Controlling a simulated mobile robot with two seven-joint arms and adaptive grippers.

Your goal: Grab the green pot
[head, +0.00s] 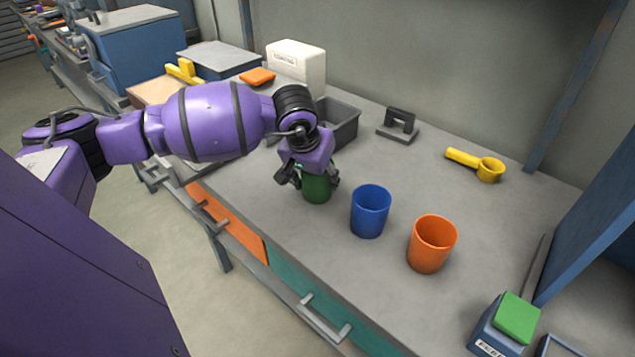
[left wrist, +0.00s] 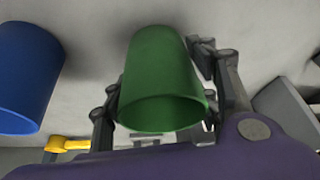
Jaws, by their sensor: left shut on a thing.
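The green pot (head: 317,188) stands on the grey worktop in the head view, left of the blue pot (head: 370,211). My left gripper (head: 308,178) is shut around the green pot from above, with a finger on each side. In the left wrist view the green pot (left wrist: 162,80) sits between the fingers, and the blue pot (left wrist: 28,80) is apart at the left. I cannot tell whether the green pot is lifted. The right gripper is not in view.
An orange pot (head: 432,243) stands right of the blue pot. A grey bin (head: 340,122) is behind my left gripper. A yellow ladle-like tool (head: 477,164) lies at the back right, and a green-topped block (head: 516,318) is at the front right. The middle worktop behind the pots is clear.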

